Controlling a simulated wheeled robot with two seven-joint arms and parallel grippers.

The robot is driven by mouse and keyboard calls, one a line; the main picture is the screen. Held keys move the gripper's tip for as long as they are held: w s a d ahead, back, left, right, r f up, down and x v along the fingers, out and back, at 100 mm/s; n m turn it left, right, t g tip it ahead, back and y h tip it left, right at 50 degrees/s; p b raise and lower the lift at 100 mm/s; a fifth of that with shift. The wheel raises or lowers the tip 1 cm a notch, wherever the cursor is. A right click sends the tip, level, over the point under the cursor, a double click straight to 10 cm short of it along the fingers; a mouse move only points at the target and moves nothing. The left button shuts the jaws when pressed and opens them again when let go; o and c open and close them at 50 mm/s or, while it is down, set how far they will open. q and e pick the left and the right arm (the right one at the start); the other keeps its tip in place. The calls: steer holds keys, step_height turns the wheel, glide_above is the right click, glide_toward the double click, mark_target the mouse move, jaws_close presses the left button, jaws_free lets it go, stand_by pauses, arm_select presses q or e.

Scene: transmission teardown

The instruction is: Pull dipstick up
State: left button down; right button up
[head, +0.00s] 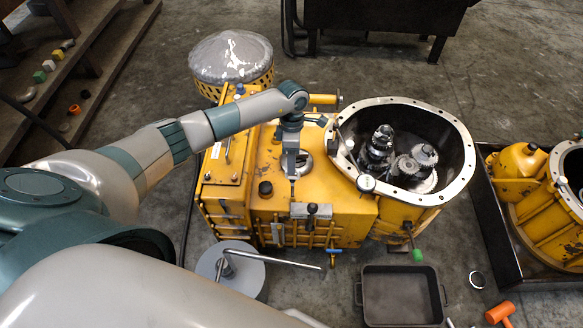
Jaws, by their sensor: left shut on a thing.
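My left arm reaches in from the left over the yellow transmission housing (330,212). My left gripper (292,176) points down over the top of the housing, near a round opening. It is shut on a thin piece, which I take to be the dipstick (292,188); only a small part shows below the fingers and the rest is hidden. I cannot tell how far it is out of the housing. My right gripper is not in view.
The open bell housing (455,150) with gears inside is right of the gripper. A black lever knob (312,208) stands in front. A dark tray (402,296), an orange mallet (499,312) and a grey disc (230,268) lie on the floor. Wooden steps (75,65) are at upper left.

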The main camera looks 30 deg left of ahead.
arm_select(q)
steer(key=shift+w+r, duration=0.1)
steer(key=shift+r, duration=0.15)
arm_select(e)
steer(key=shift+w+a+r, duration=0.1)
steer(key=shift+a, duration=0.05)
arm_select(q)
steer(key=c, duration=1.9)
jaws_free()
steer(key=shift+o, duration=0.2)
